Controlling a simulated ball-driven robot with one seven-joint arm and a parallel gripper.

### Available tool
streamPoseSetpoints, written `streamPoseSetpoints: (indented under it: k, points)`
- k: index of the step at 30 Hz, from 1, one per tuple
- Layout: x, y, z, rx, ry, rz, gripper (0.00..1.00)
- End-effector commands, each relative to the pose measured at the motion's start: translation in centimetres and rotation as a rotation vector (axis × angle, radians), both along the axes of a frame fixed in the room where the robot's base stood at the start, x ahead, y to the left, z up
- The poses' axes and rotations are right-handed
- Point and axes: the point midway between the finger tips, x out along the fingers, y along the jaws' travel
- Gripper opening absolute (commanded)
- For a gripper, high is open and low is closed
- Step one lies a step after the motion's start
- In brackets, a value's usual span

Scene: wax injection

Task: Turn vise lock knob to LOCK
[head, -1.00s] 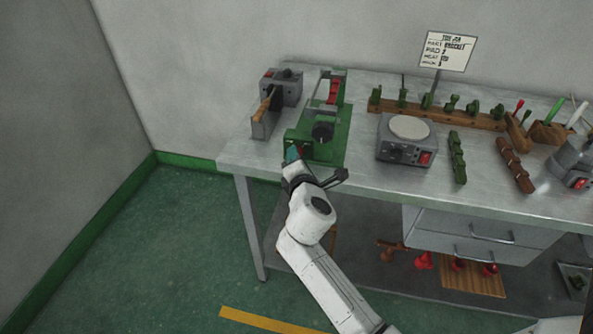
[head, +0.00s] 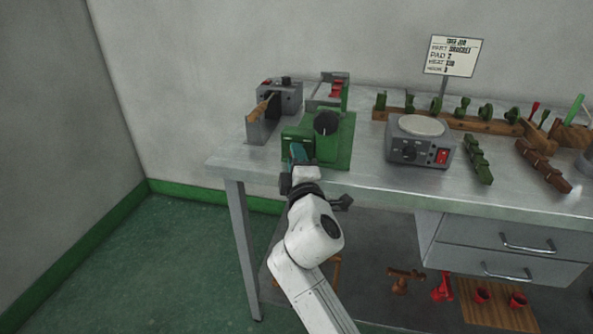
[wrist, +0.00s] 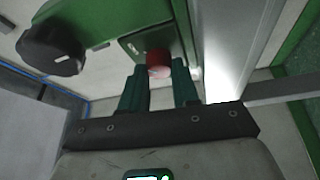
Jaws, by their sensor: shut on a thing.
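The green vise machine (head: 335,150) stands at the left end of the bench. In the wrist view a small red knob (wrist: 158,60) sits on a plate on its green body, between my teal fingertips. My gripper (head: 297,153) is at the front left of the machine and shut on this red knob, also seen in the wrist view (wrist: 160,72). A white mark shows on the knob's end; its lock setting is not readable. A larger black knob (wrist: 52,50) with a white mark is apart from my fingers. In the head view my gripper hides the red knob.
A grey unit (head: 284,97) with a wooden-handled tool stands left of the machine. A grey hot plate (head: 418,145) stands to its right. A sign (head: 453,57) and a wooden rack (head: 450,121) stand behind. The bench's front edge (head: 380,190) lies close to my wrist.

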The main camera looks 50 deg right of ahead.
Motion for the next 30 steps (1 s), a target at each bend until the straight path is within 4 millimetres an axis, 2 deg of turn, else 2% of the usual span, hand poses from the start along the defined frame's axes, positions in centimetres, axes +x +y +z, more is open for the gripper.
streamPoseSetpoints:
  k: [18, 19, 26, 30]
  points:
    - [0.00, -0.03, -0.07, 0.016, -0.032, -0.001, 0.00]
    - [-0.01, -0.03, -0.07, 0.016, -0.032, -0.001, 0.32]
    - [0.00, -0.03, -0.07, 0.016, -0.032, -0.001, 0.54]
    - [0.01, -0.02, -0.15, 0.016, -0.031, -0.001, 0.55]
